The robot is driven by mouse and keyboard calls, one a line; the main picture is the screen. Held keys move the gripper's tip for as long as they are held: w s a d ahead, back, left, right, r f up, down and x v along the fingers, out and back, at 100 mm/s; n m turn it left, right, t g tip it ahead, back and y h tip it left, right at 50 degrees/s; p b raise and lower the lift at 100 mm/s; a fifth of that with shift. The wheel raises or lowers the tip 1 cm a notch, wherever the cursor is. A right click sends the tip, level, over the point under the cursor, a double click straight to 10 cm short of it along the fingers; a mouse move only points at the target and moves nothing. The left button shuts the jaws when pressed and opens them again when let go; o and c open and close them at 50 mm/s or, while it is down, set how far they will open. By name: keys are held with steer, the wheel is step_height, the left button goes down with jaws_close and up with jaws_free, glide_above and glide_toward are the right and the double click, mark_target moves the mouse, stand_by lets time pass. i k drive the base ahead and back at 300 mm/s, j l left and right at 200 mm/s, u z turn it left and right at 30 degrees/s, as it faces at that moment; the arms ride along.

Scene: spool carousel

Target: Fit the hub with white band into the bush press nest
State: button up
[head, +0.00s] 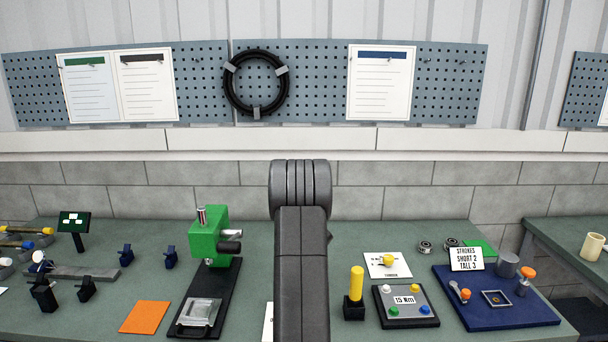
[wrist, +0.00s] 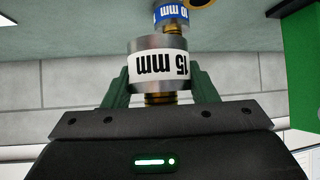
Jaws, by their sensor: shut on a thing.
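In the wrist view my gripper (wrist: 160,88) is shut on the hub with white band (wrist: 158,66). It is a silver cylinder with a brassy lower stem; the band reads 15 mm upside down. In the head view my own arm hides the hub and gripper. On the blue board at the right, beside a sign reading STROKES SHORT 2 TALL 3, is a small square frame (head: 496,298), apparently the bush press nest. It looks to have a small ring inside. A second hub with blue band (wrist: 171,13) shows beyond the held one in the wrist view.
A green press (head: 208,238) stands left of my arm on a black base. A yellow post (head: 356,283) and a 15 Nm button box (head: 405,305) stand between my arm and the blue board (head: 460,311). An orange sheet (head: 145,317) lies flat at left.

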mark_target(196, 313)
steer(key=k+l, duration=0.15)
steer(key=k, duration=0.3)
steer(key=k+l, duration=0.1)
steer(key=k, duration=0.3)
steer(key=k+l, duration=0.15)
steer(key=k, duration=0.3)
